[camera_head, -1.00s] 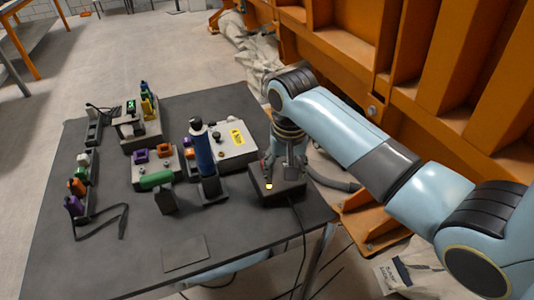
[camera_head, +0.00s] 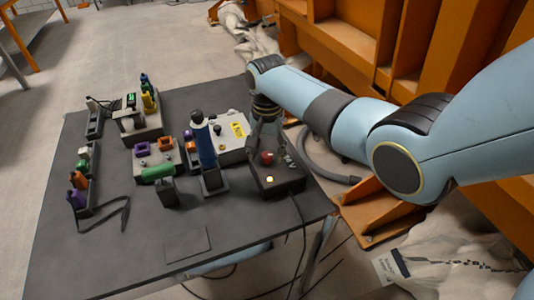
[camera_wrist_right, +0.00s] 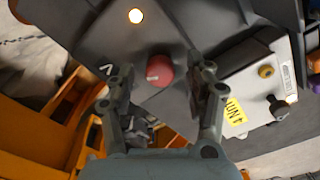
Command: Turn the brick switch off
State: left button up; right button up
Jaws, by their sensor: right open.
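The brick switch is a dark box (camera_head: 285,187) at the right edge of the table, with a round red knob (camera_head: 267,158) and a glowing yellow lamp (camera_head: 270,179) on top. My right gripper (camera_head: 268,146) is over it and open. In the right wrist view, the red knob (camera_wrist_right: 159,70) with a pale mark shows between and just beyond the open fingers (camera_wrist_right: 166,82). The lit lamp (camera_wrist_right: 135,15) is farther out on the dark top. I cannot tell whether a finger touches the knob. My left gripper is not in view.
A blue cylinder on a stand (camera_head: 204,145) and a light box with a yellow label (camera_head: 237,147) stand left of the switch. Several other devices fill the table's left half. The front of the table (camera_head: 130,255) is mostly clear. A cable (camera_head: 302,225) hangs off the front edge.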

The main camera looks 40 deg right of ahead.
jog(key=shift+f, duration=0.3)
grip_shut()
